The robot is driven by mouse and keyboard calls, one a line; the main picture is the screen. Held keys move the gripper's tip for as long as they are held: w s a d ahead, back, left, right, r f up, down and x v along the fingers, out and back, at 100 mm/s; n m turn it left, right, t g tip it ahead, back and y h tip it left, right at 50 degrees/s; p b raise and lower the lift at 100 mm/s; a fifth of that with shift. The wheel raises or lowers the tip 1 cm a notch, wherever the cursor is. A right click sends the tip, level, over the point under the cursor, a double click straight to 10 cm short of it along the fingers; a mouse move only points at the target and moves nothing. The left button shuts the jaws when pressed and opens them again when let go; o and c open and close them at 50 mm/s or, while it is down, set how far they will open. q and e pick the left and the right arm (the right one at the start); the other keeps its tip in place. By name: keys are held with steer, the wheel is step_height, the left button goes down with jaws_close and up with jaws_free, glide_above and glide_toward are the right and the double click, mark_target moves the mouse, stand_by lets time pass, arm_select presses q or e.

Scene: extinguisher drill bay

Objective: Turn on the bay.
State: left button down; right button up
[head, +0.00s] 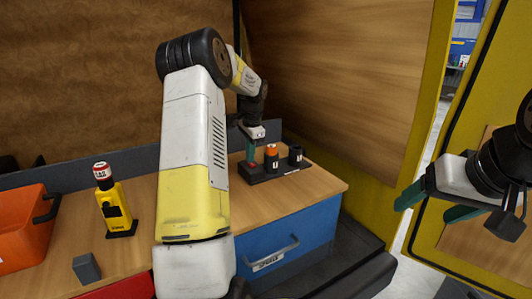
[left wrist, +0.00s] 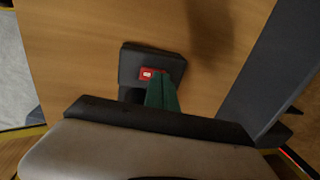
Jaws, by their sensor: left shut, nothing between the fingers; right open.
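A black base block (head: 262,178) stands near the right end of the wooden bench. It carries an orange-topped dark cylinder (head: 271,152) and a black cylinder (head: 295,156). My left gripper (head: 250,154) points down over the left end of this block, its green fingers shut and empty. In the left wrist view the fingers (left wrist: 161,82) are beside a red patch with a white mark (left wrist: 148,73) on the dark block (left wrist: 142,58). I cannot tell whether they touch it. My right gripper (head: 436,206) is open and empty at the right, away from the bench.
A yellow device (head: 114,208) with a red-and-white top (head: 102,172) stands on the bench at the left. An orange bin (head: 22,225) and a small grey block (head: 86,267) are near it. A blue drawer (head: 300,245) is under the bench. A yellow frame (head: 425,110) rises at the right.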

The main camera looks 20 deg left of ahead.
mark_target(253, 165)
arm_select(q)
steer(key=shift+f, duration=0.1)
steer(key=shift+w+a+f, duration=0.1)
steer(key=shift+a+f, duration=0.05)
steer(key=shift+f+g+h, duration=0.1)
steer(key=shift+g+h, duration=0.2)
steer(key=shift+s+d, duration=0.65)
steer(key=shift+d, duration=0.05)
step_height(253, 165, up, 8)
steer(key=shift+d, duration=0.15)
stand_by(0.3)
steer(key=shift+s, duration=0.1)
